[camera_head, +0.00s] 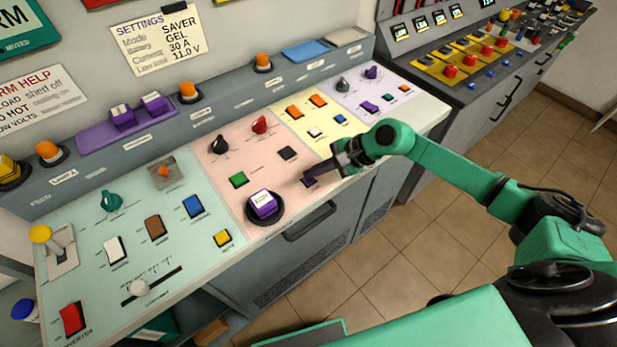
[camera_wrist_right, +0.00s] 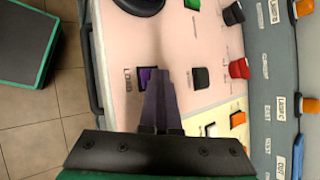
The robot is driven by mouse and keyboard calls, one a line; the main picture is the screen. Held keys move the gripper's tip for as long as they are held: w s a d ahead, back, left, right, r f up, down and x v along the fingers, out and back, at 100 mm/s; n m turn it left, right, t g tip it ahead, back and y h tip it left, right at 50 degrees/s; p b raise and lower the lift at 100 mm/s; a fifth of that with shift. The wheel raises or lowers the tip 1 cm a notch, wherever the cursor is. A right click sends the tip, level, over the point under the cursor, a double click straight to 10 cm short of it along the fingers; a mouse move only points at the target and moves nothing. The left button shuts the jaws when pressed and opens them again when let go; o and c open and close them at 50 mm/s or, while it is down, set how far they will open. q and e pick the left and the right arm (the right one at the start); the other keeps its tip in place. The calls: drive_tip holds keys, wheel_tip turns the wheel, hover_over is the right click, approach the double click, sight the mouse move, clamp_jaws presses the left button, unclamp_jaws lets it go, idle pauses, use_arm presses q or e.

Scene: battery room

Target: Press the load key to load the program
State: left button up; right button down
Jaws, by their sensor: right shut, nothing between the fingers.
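The load key is a small purple key (camera_wrist_right: 146,76) beside a "LOAD" label on the pink panel in the right wrist view, partly hidden by the fingers. In the head view, the purple key (camera_head: 310,183) shows just under the fingertips. My right gripper (camera_head: 308,177) is shut and empty, its fingers pointing down at the key. In the wrist view, the right gripper's tips (camera_wrist_right: 160,74) overlap the key's edge. I cannot tell if they touch it or if it is pressed down. My left gripper is not in view.
Near the load key are a dark key (camera_head: 288,153), a green key (camera_head: 239,180) and a purple-and-white block (camera_head: 262,204) on a round black base. A black and a red knob (camera_head: 260,125) stand farther back. A door handle (camera_head: 309,222) juts from the console front.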

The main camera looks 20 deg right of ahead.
sight(314, 179)
drive_tip(key=shift+r, duration=0.65)
drive_tip(key=shift+r+p, duration=1.2)
drive_tip(key=shift+r, duration=1.4)
